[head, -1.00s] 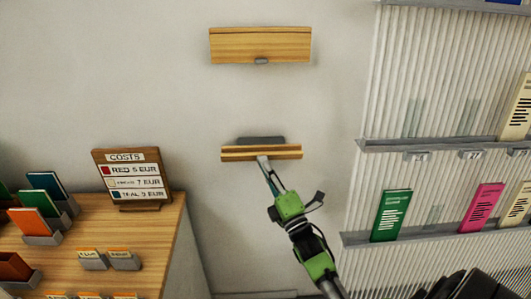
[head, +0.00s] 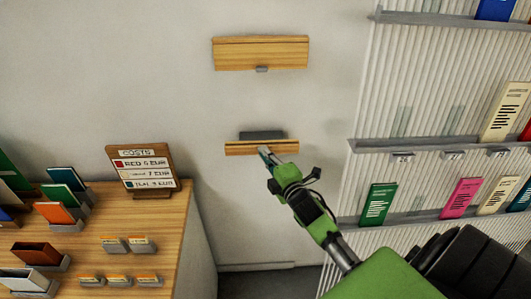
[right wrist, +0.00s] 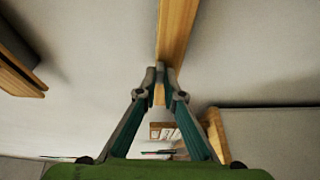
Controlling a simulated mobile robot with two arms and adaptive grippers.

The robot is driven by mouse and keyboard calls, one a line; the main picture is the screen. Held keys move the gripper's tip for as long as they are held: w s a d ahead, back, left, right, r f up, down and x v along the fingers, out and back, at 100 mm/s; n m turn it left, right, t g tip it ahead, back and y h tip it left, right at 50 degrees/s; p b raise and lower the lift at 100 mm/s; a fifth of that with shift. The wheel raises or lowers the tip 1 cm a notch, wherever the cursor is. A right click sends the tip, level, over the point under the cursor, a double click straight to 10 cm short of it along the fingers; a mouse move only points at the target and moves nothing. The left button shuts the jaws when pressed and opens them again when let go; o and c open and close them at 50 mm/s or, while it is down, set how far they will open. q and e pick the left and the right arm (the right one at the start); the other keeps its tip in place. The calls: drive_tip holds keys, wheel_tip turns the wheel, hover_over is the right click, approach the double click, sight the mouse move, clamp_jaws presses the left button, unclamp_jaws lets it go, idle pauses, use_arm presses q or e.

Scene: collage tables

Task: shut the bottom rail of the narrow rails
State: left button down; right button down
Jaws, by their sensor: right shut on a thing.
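Two short wooden rails are on the pale wall in the head view. The top rail (head: 260,55) shows a flat wooden front with a small grey tab under it. The bottom rail (head: 240,149) hangs well below it, with a grey piece (head: 262,135) just above. A thin dark line runs along its wooden front. My right gripper (head: 265,151) reaches up from the lower right and is shut on the bottom rail near its middle. In the right wrist view the fingertips (right wrist: 160,74) pinch its wooden strip (right wrist: 178,30). My left gripper is not in view.
A wooden table (head: 195,225) with a costs sign (head: 145,171) and several card holders stands at the left. A ribbed panel (head: 400,85) with shelves of coloured booklets is at the right. The wall around the rails is bare.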

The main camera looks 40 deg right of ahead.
idle(0.4)
drive_tip(key=c, duration=2.2)
unclamp_jaws()
drive_tip(key=shift+o, duration=0.2)
drive_tip(key=s+a, duration=0.1)
drive_tip(key=s, duration=1)
drive_tip(key=shift+s+a+r, duration=0.35)
drive_tip(key=shift+s+a, duration=0.05)
